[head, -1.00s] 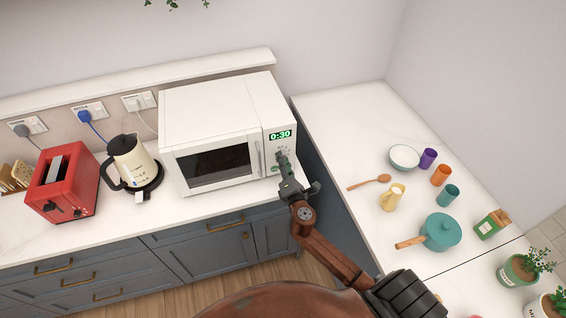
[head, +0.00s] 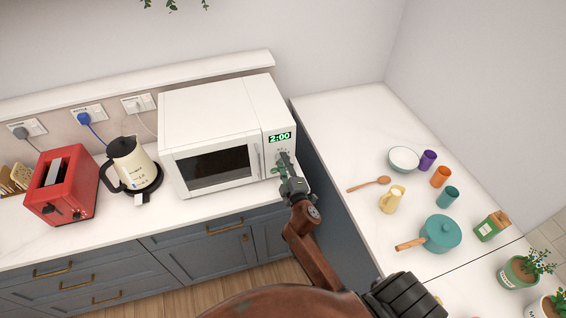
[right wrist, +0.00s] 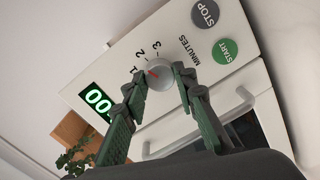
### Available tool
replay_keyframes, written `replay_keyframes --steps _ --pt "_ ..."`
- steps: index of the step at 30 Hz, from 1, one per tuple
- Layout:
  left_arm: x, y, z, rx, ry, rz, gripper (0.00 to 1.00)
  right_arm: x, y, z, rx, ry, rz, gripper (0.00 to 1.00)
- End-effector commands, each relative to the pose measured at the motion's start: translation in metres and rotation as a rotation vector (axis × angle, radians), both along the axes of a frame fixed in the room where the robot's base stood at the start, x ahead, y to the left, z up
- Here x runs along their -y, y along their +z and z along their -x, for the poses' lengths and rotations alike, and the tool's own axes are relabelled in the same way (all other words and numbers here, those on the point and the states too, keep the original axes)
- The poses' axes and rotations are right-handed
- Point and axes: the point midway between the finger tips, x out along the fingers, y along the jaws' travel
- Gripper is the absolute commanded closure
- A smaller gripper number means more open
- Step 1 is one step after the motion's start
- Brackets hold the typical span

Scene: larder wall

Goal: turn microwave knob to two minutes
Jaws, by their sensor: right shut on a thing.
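The white microwave (head: 213,112) stands on the counter, and its green display (head: 280,137) reads 2:00. In the right wrist view, the round silver knob (right wrist: 160,76) sits by the printed numbers 1, 2, 3 and the word MINUTES. Its red mark points toward the low numbers, but I cannot tell exactly which. My right gripper (head: 284,161) is at the control panel. Its fingertips (right wrist: 159,76) are shut on the knob, one on each side. The display (right wrist: 98,103) is partly in the wrist view, where only its last digits show. My left gripper is out of view.
The START button (right wrist: 225,51) and STOP button (right wrist: 205,13) lie beside the knob. A cream kettle (head: 131,160) and red toaster (head: 62,187) stand left of the microwave. The right counter holds a bowl (head: 404,160), cups and a teal pot (head: 441,233).

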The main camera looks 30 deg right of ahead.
Motion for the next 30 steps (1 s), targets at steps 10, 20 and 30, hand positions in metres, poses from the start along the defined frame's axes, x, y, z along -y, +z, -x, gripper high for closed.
replay_keyframes --steps 10,20,30 --pt "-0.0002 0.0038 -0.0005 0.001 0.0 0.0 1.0 0.0009 -0.0009 0.0005 0.028 -0.002 -0.126 0.98" --pt "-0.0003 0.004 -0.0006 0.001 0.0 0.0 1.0 0.0009 -0.0012 0.0005 0.032 -0.002 -0.144 0.98" --pt "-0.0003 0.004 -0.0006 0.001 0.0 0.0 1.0 0.0008 -0.0009 0.0004 0.032 -0.002 -0.143 0.65"
